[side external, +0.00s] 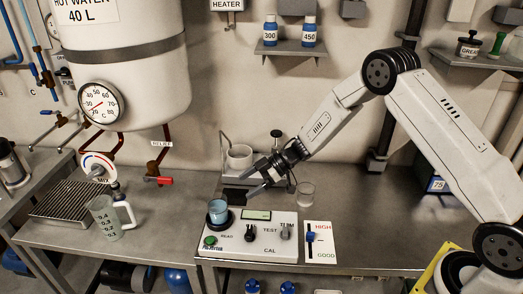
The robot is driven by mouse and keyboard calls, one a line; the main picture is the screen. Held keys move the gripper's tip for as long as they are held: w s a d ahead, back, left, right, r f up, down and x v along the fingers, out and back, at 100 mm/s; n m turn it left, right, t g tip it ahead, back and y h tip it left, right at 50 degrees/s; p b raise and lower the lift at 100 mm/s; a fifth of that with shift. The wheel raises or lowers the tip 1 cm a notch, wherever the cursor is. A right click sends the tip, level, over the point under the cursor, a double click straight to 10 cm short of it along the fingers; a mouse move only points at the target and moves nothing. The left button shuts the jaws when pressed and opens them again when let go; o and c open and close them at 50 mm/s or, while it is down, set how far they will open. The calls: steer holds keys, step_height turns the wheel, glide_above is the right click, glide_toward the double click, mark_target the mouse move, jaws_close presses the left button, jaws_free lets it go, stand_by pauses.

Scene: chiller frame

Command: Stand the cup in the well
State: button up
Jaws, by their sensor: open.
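A small blue cup (217,209) stands upright at the left end of the white test unit (262,247). Its base is at the dark round well (228,224); I cannot tell whether it is fully seated there. My gripper (254,182) is open, above and right of the blue cup, with its fingers pointing left toward it. No contact with the cup shows, and nothing is seen between the fingers.
A measuring jug (106,218) stands on the left bench, below a hot water tank (135,60). The right steel bench (380,215) is mostly clear.

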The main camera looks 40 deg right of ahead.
steer(key=shift+s+d+r, duration=0.2)
steer(key=shift+d, duration=0.2)
stand_by(0.3)
steer(key=s+d+r+m+t+h, duration=0.3)
steer(key=d+r+m+t+h, duration=0.1)
steer(key=d+r+m+h, duration=0.35)
steer(key=s+a+m+g+h, duration=0.1)
steer(key=s+m+g+h, duration=0.2)
steer(key=s, duration=1.8)
steer(key=m+g, duration=0.3)
steer(key=shift+s+h, duration=0.35)
steer(key=shift+f, duration=0.1)
